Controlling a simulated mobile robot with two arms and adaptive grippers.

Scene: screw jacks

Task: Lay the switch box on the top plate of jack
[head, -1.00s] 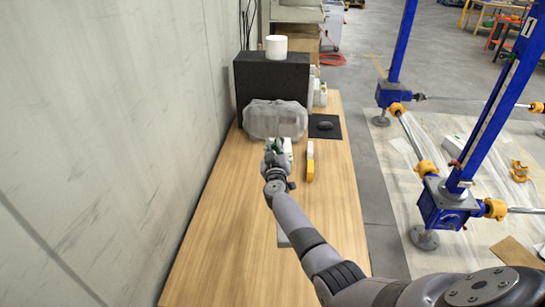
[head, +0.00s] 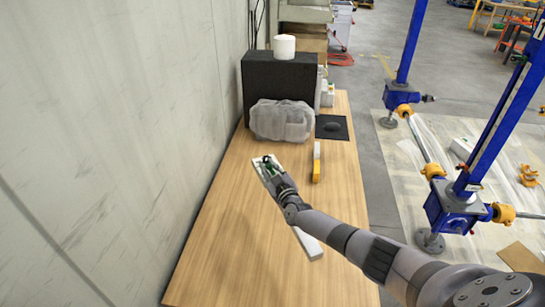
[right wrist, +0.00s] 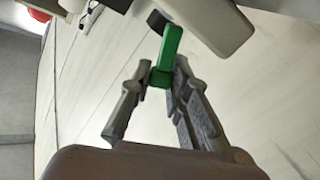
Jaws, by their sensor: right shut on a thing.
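A pale box with a green lever, which I take to be the switch box (head: 259,171), is at my right gripper (head: 272,167) above the wooden table. In the right wrist view, the right gripper (right wrist: 158,80) is shut on the green lever (right wrist: 167,50), and the pale box body (right wrist: 212,22) extends beyond the fingertips. Blue screw jacks stand on the floor at the right; the nearer one (head: 455,208) has a tall blue column. No jack's top plate can be made out clearly. My left gripper is not in view.
The wooden table (head: 225,245) runs along a grey wall (head: 110,130). At its far end are a black case (head: 280,82), a white roll (head: 284,46), a wrapped grey bundle (head: 281,121) and a dark mat (head: 341,127). A yellow-and-white bar (head: 316,165) lies nearby. A white strip (head: 309,243) shows beside my arm.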

